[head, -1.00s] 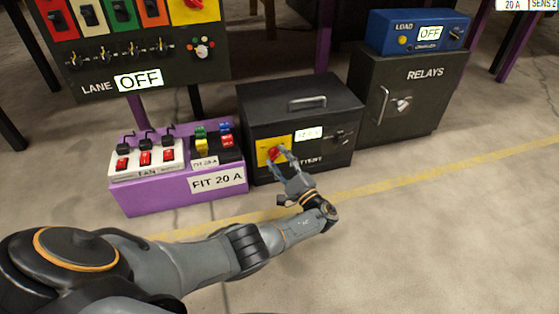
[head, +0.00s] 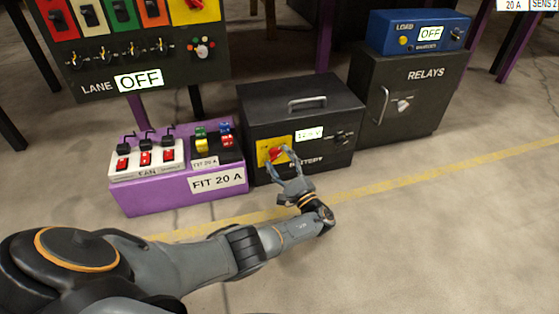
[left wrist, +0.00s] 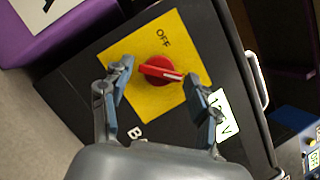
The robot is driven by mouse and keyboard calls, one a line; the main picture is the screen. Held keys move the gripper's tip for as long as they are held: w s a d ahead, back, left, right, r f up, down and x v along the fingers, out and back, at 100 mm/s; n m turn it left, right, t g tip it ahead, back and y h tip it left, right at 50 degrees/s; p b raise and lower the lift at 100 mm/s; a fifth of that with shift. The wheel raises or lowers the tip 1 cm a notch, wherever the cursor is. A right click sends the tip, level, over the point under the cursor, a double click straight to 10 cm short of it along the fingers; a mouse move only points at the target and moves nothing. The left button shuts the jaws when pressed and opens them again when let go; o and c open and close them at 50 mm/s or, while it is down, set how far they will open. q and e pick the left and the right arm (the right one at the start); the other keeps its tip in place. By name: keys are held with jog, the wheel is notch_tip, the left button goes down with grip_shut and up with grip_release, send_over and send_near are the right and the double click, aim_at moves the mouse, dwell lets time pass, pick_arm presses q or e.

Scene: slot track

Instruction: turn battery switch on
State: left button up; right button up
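The battery switch is a red rotary knob (left wrist: 160,69) on a yellow plate (left wrist: 140,98) with the word OFF, seen in the left wrist view. The plate is on the front of the black battery box (head: 300,105), and the knob (head: 275,154) shows small in the head view. The knob's pale pointer mark is turned away from the word OFF. My left gripper (left wrist: 162,85) is open, its fingers spread on either side of the knob, with gaps to both sides. It also shows in the head view (head: 279,164). My right gripper is not in view.
A purple box (head: 170,195) with fan switches and coloured fuses stands to the left. A black relays cabinet (head: 410,100) with a blue load box (head: 415,30) on top, reading OFF, stands to the right. The lane panel (head: 100,85) reads OFF. The floor in front is clear.

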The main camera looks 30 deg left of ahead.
pick_arm(q)
jog(key=shift+d, duration=0.1)
jog(key=v, duration=0.7)
jog(key=shift+d, duration=0.15)
jog(key=shift+s+f, duration=0.1)
dwell(0.4)
